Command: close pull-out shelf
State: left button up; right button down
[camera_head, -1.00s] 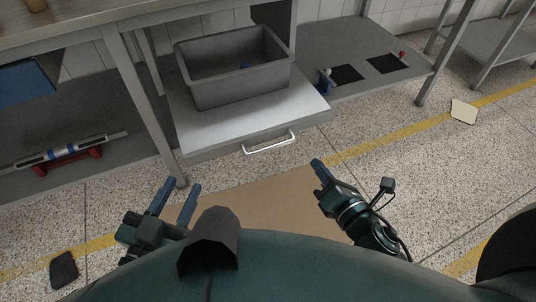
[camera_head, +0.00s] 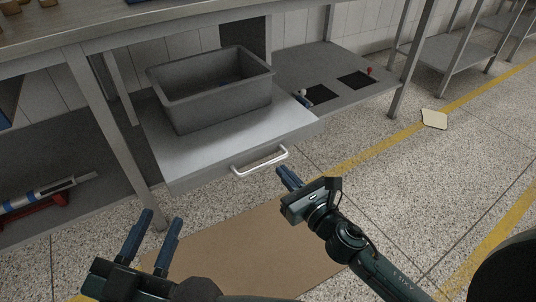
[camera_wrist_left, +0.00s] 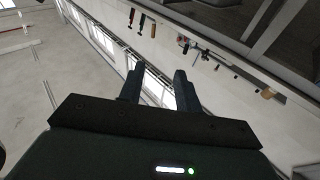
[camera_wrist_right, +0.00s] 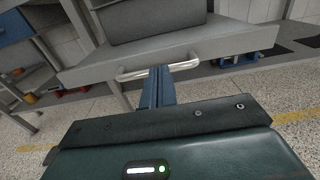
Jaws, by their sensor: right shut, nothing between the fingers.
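The pull-out shelf (camera_head: 198,158) is a grey metal tray that sticks out from under the workbench, with a white bar handle (camera_head: 260,163) on its front face. A grey bin (camera_head: 215,101) stands on it. My right gripper (camera_head: 287,177) is shut and empty, just in front of and slightly below the handle's right end. In the right wrist view the handle (camera_wrist_right: 157,70) lies just beyond the shut fingertips (camera_wrist_right: 160,72); I cannot tell whether they touch it. My left gripper (camera_head: 158,224) is open and empty, low in front of the bench and left of the shelf.
A bench leg (camera_head: 124,140) stands left of the shelf. A lower shelf with black pads (camera_head: 357,80) lies right of it. A brown mat (camera_head: 240,250) covers the floor in front. A pale flat item (camera_head: 434,119) lies on the open floor at right.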

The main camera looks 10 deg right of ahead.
aim_at(261, 147)
jog(key=b+x, duration=0.1)
jog(key=x, duration=0.6)
jog(key=shift+f, duration=0.1)
jog(key=shift+w+a, duration=0.15)
jog(key=shift+w, duration=0.2)
